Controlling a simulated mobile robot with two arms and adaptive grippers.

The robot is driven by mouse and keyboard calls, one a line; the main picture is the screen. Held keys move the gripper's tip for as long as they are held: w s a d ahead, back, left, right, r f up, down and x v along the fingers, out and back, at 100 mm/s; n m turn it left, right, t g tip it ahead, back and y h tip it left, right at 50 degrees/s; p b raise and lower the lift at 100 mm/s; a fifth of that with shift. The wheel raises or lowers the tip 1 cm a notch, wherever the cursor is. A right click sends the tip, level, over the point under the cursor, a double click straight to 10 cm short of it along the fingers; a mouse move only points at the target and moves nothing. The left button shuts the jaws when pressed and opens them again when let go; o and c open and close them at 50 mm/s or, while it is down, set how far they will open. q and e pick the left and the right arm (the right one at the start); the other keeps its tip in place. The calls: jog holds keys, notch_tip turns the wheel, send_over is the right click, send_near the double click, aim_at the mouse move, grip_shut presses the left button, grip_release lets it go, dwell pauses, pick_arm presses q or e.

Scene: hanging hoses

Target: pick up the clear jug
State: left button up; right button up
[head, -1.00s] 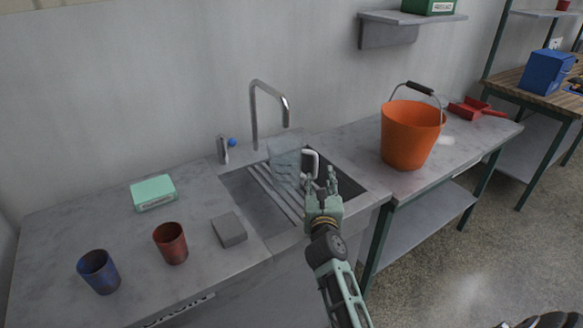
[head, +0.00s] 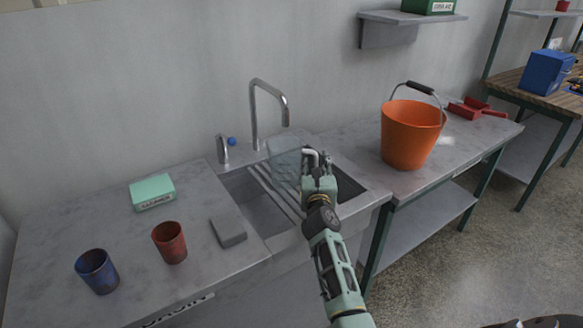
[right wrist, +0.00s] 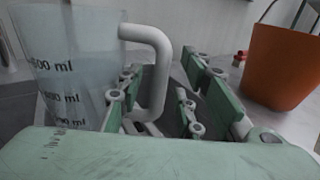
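The clear jug (head: 284,160) stands upright at the sink, by the ridged strip. It is see-through, with a pale handle on its right side. In the right wrist view the jug (right wrist: 70,65) fills the left, with measuring marks, and its handle (right wrist: 160,62) shows in full colour. My right gripper (head: 318,163) is at the handle. In the right wrist view its fingers (right wrist: 170,95) are apart, one on each side of the handle, with a gap to the right finger. The fingertips' contact with the handle cannot be made out. My left gripper is not in view.
The tap (head: 268,110) rises behind the jug. An orange bucket (head: 411,135) stands on the counter to the right. A red cup (head: 170,243), a blue cup (head: 98,271), a grey block (head: 228,231) and a green box (head: 152,192) are on the left counter.

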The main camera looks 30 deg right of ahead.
grip_shut()
dwell(0.4)
jog(key=shift+w+r, duration=0.1)
jog(key=shift+r, duration=0.05)
